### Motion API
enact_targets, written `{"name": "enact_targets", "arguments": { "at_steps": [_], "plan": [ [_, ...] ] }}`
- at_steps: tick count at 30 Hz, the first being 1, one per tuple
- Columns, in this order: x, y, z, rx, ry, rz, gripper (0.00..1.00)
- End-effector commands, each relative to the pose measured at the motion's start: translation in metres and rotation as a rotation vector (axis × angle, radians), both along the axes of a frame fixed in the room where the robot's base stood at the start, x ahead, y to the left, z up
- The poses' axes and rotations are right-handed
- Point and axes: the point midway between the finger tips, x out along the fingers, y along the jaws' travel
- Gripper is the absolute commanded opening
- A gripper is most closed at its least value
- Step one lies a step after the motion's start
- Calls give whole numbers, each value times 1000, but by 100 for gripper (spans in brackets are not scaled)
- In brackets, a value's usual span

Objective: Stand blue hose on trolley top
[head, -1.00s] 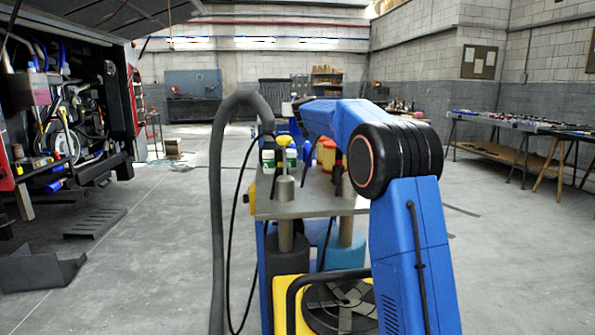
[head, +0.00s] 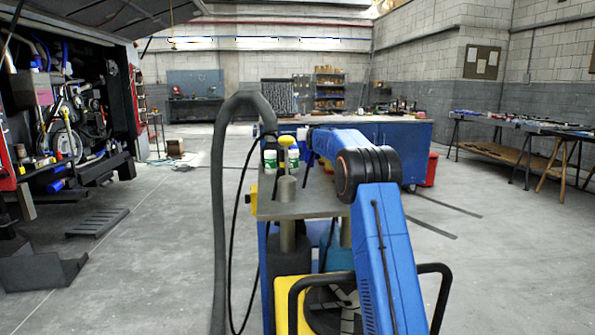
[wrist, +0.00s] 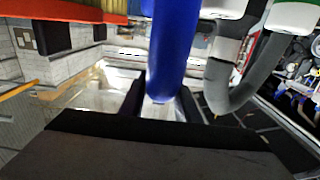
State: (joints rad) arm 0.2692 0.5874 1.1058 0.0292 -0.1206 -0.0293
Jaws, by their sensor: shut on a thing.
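The blue hose (wrist: 172,45) is a smooth blue tube in the middle of the wrist view. My gripper (wrist: 160,100) is shut on it; the dark fingers sit on either side of the hose. In the head view my blue arm hides the gripper and most of what it holds. The trolley top (head: 300,208) is a grey plate in front of me, with its right part behind my arm. I cannot tell whether the hose touches the trolley top.
White bottles with green labels (head: 270,159) stand on the trolley's left side, beside a yellow-topped item (head: 287,141). A thick grey hose (head: 218,220) arches at the left. A blue workbench (head: 400,145) stands behind, with a red bin (head: 431,170). Open floor lies right.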

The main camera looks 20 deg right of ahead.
Motion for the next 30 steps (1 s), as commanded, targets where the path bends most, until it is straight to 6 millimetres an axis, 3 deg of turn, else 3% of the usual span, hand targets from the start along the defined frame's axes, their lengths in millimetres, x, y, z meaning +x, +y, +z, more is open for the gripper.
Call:
{"name": "enact_targets", "arguments": {
  "at_steps": [3,12,20,26,30],
  "plan": [
    [1,-9,-11,0,-2,-7,0],
    [1,-9,-58,-1,-2,-7,0],
    [1,-9,-75,-1,-2,-7,0],
    [1,-9,-100,0,-1,-7,0],
    [1,-9,-104,-1,-4,-7,0]
  ]
}}
